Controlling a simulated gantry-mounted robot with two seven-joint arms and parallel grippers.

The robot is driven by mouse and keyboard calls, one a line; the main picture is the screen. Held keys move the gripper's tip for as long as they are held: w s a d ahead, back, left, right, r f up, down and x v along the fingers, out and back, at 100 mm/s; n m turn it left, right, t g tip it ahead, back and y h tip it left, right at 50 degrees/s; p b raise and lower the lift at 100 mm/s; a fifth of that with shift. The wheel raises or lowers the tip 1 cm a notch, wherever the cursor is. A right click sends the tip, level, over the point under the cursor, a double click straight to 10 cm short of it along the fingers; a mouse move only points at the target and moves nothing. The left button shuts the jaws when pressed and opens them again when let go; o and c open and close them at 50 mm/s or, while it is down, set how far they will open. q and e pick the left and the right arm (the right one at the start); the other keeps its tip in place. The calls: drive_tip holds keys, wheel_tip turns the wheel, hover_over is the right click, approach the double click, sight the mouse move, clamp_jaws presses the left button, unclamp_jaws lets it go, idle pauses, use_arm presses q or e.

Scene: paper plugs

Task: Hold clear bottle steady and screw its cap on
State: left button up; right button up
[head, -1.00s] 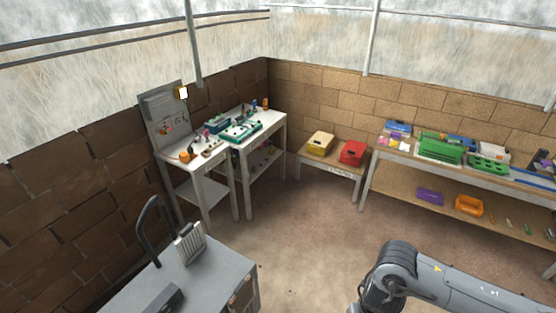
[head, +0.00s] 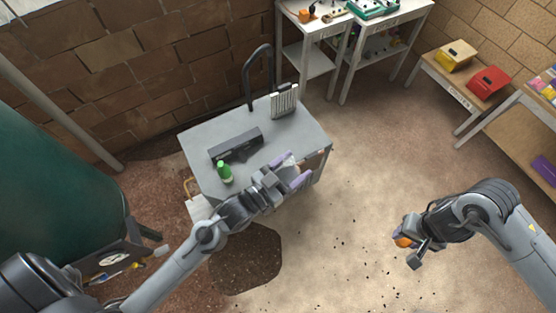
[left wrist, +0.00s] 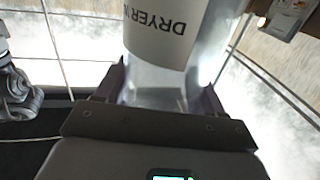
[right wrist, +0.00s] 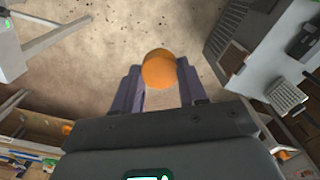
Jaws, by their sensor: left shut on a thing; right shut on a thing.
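My left gripper (head: 294,172) is shut on the clear bottle (left wrist: 160,85), which has a white label reading "DRYER" upside down in the left wrist view. In the head view the bottle is mostly hidden by the gripper, over the right part of the grey cart. Its neck is out of view in the left wrist view. My right gripper (right wrist: 160,85) is shut on the round orange cap (right wrist: 160,69), held between its fingertips. In the head view the cap (head: 402,241) is over the open floor, well apart from the bottle and to its right.
The grey cart (head: 205,150) carries a dark box (head: 236,144), a small green bottle (head: 225,173) and a ribbed metal block (head: 284,101). A large green tank (head: 50,180) stands at left. Work tables stand at the back and right.

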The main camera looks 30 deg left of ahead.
use_arm(q)
drive_tip(key=d+r+m+g+h, duration=0.3)
drive_tip(key=d+r+m+h, duration=0.1)
drive_tip(key=d, duration=0.4)
drive_tip(key=shift+w+d+r+h, duration=0.15)
drive_tip(key=shift+w+r+h, duration=0.15)
drive_tip(key=shift+r+h, duration=0.55)
drive_tip(key=shift+f, duration=0.1)
use_arm(e)
drive_tip(key=a+r+n, duration=1)
drive_tip(key=a+r, duration=1.5)
drive_tip(key=a, duration=0.2)
drive_tip(key=shift+s+a+r, duration=0.15)
drive_tip(key=shift+a+r, duration=0.05)
drive_tip(key=shift+f, duration=0.15)
drive_tip(key=shift+f, duration=1.9)
drive_tip(key=shift+r, duration=0.15)
